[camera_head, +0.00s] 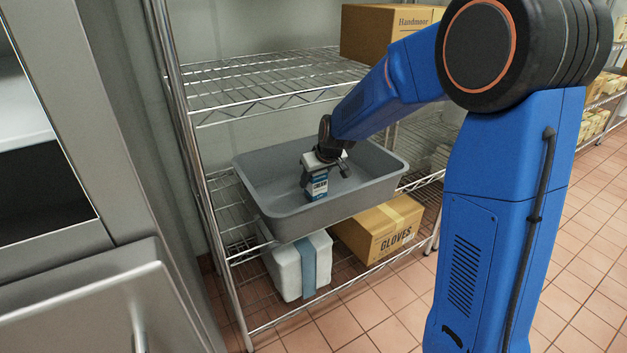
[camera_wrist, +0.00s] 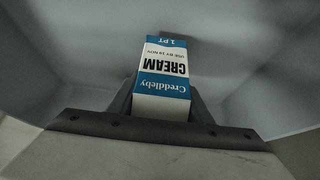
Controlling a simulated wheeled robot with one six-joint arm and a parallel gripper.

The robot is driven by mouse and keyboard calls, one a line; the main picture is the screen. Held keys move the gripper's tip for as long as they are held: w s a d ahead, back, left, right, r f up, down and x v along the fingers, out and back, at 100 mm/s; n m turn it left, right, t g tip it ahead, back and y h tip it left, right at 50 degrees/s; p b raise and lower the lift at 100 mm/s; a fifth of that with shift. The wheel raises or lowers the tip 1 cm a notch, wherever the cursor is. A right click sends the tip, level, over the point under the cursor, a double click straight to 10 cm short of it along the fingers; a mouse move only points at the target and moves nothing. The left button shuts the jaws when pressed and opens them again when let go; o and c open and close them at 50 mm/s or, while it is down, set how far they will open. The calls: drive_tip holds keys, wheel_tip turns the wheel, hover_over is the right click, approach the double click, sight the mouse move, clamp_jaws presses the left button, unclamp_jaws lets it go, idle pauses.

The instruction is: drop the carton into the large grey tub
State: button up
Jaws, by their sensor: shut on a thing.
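The carton (camera_head: 317,186) is a small blue and white cream carton. It is upright between the fingers of my gripper (camera_head: 325,174), inside the outline of the large grey tub (camera_head: 289,222). The tub sits on a wire shelf. In the wrist view the carton (camera_wrist: 165,72) shows its "CREAM" label, with my gripper (camera_wrist: 163,105) shut around its near part. Grey tub walls (camera_wrist: 258,60) surround it there. I cannot tell whether the carton's base touches the tub floor.
An empty wire shelf (camera_head: 265,80) lies above the tub, with a brown box (camera_head: 375,32) at its right. A box marked "GLOVES" (camera_head: 383,232) and a white package with a blue band (camera_head: 287,268) are below. A steel cabinet (camera_head: 60,190) stands at left.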

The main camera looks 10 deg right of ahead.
drive_tip(key=shift+f, duration=0.7)
drive_tip(key=o, duration=1.6)
drive_tip(key=shift+r, duration=0.35)
drive_tip(key=v, duration=1.2)
drive_tip(key=s+d+r+m, duration=0.1)
drive_tip(key=s+d+r, duration=0.1)
drive_tip(key=s, duration=0.7)
drive_tip(key=s+d+r+m, duration=0.1)
drive_tip(key=s+d+r, duration=0.15)
drive_tip(key=s, duration=0.75)
drive_tip(key=shift+m+g+h, duration=0.5)
drive_tip(key=shift+m+h, duration=0.3)
drive_tip(key=shift+h, duration=0.1)
drive_tip(key=s+d+f, duration=0.1)
drive_tip(key=s, duration=0.5)
drive_tip(key=s+d+f, duration=0.2)
drive_tip(key=s, duration=0.4)
drive_tip(key=s+d+f, duration=0.1)
drive_tip(key=s, duration=0.5)
drive_tip(key=shift+s+d+f, duration=0.2)
drive_tip(key=shift+s, duration=0.1)
